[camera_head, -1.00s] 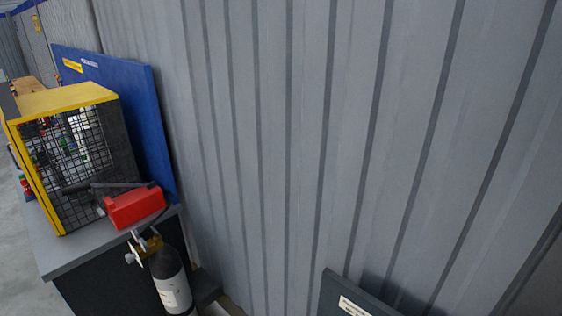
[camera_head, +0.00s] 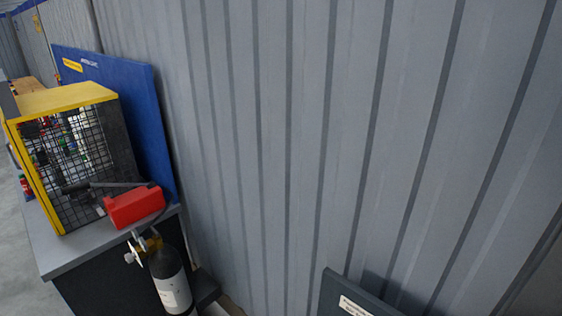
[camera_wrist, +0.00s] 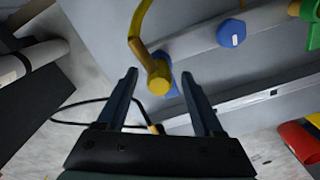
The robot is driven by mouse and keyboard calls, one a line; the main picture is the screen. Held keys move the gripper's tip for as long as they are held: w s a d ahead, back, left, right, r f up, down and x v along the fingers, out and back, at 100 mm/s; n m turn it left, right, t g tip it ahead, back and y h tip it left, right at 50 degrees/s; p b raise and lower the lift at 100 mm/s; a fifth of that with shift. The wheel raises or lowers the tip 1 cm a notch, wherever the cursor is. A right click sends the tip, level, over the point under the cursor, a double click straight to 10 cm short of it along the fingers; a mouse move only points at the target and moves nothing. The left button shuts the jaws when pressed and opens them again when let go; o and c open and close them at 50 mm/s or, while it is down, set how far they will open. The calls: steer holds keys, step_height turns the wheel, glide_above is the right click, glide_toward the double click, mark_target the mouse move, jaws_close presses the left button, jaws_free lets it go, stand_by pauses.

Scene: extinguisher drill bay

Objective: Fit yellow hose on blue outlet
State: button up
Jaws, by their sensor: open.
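In the wrist view, my gripper (camera_wrist: 159,78) is open, with its two dark fingers spread apart. The yellow hose (camera_wrist: 137,38) curves down from the top, and its thick round yellow end (camera_wrist: 158,82) shows between the fingertips, with a gap to each finger in the picture. A blue part (camera_wrist: 173,88), likely the blue outlet, shows just behind and right of that end. The yellow end partly hides it, so I cannot tell whether the two are joined or only overlap in view. My gripper is not clearly visible in the head view.
A blue cap (camera_wrist: 231,33) sits on the grey pipe to the upper right. A thin black cable (camera_wrist: 75,104) loops at left. A red cylinder (camera_wrist: 298,141) lies at right. In the head view, a yellow-framed mesh cage (camera_head: 70,98) and red box (camera_head: 134,206) stand on a bench.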

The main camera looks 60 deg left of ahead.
step_height(320, 180, up, 13)
steer(key=b, duration=0.1)
stand_by(0.5)
